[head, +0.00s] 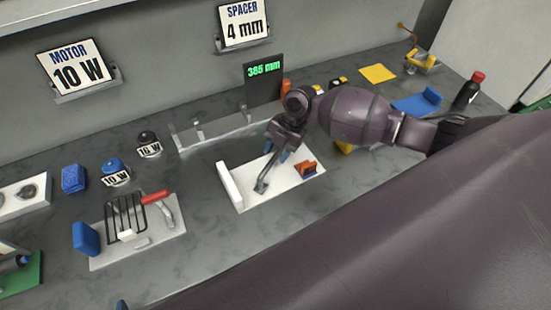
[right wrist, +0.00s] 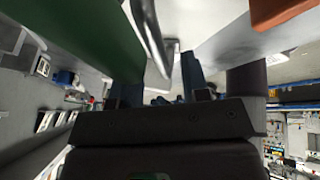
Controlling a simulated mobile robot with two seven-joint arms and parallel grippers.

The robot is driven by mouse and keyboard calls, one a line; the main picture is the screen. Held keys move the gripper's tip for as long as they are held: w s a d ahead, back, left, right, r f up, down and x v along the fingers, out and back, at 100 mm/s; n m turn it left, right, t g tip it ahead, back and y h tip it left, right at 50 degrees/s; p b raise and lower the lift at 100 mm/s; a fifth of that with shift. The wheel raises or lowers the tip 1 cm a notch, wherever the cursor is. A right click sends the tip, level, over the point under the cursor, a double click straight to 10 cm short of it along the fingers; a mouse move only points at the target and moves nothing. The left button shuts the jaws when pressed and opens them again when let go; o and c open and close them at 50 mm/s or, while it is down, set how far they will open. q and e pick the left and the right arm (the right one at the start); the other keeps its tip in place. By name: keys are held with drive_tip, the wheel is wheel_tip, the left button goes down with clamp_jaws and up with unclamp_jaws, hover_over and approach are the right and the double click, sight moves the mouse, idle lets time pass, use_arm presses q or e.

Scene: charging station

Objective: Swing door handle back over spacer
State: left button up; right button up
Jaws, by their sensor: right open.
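The grey door handle (head: 263,183) is a bent metal lever standing over the white plate (head: 281,194) in the head view. My right gripper (head: 280,152) is open, just above and behind the handle, with its blue-tipped fingers pointing down. In the right wrist view a grey metal bar (right wrist: 155,45), seemingly the handle, runs up between the fingers of the gripper (right wrist: 162,90); I cannot tell whether they touch it. I cannot make out the spacer for certain. My left gripper is not in view.
A rack with a red handle (head: 154,197) stands front left. Some bench left of the plate is free.

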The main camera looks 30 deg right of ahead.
drive_tip(key=shift+b+x, duration=0.35)
drive_tip(key=shift+x, duration=0.5)
clamp_jaws()
